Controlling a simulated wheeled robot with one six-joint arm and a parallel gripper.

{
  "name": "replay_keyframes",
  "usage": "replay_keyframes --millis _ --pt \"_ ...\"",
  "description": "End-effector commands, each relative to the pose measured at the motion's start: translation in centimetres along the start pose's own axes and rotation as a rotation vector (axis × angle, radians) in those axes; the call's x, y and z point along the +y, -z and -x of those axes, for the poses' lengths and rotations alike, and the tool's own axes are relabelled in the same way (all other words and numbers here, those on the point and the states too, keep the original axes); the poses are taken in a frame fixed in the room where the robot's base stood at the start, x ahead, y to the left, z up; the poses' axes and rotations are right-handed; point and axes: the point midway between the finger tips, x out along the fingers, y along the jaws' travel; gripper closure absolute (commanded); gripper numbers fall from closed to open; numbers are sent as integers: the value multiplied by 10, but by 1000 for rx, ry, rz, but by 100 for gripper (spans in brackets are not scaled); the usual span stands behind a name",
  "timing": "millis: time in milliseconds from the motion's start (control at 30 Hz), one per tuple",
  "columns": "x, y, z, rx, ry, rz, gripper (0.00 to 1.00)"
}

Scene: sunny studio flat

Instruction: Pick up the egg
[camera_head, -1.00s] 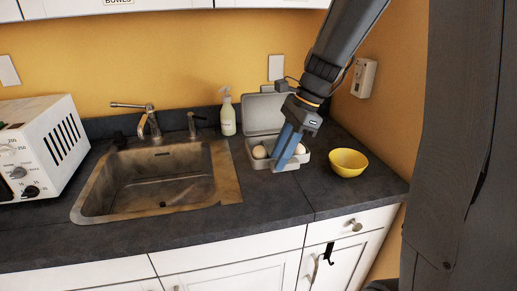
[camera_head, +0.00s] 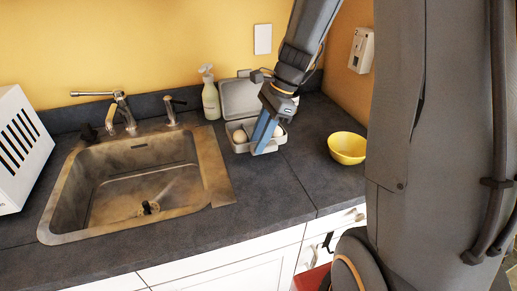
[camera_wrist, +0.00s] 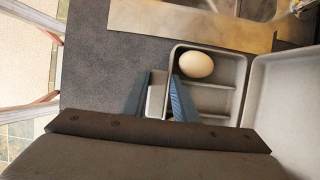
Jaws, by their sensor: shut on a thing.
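The open grey box (camera_head: 240,147) stands on the counter right of the sink, its lid raised behind it. A pale egg (camera_head: 237,136) sits in its left compartment and also shows in the wrist view (camera_wrist: 196,65). My gripper (camera_head: 257,146) points down at the box's front side, between the two eggs. In the wrist view my gripper (camera_wrist: 160,92) has one finger outside the box and one inside, shut on the box's grey front part. No egg shows between the fingers.
A yellow bowl (camera_head: 347,148) stands right of the box. A spray bottle (camera_head: 210,97) stands behind and left of it. The sink (camera_head: 135,185) lies to the left, with a white appliance (camera_head: 20,150) beyond. Dark counter in front of the box is clear.

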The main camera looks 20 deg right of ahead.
Motion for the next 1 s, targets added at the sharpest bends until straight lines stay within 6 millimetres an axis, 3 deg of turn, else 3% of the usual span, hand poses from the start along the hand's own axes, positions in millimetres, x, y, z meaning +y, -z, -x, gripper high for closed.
replay_keyframes --millis 300,667,700,800,1000 --pt "1 14 -35 0 -2 -2 100" --pt "0 16 -39 0 0 -1 100" --pt "0 16 -40 0 -1 -1 71" --pt "0 16 -39 0 -1 -1 55" --pt "0 16 -39 0 0 -1 55"
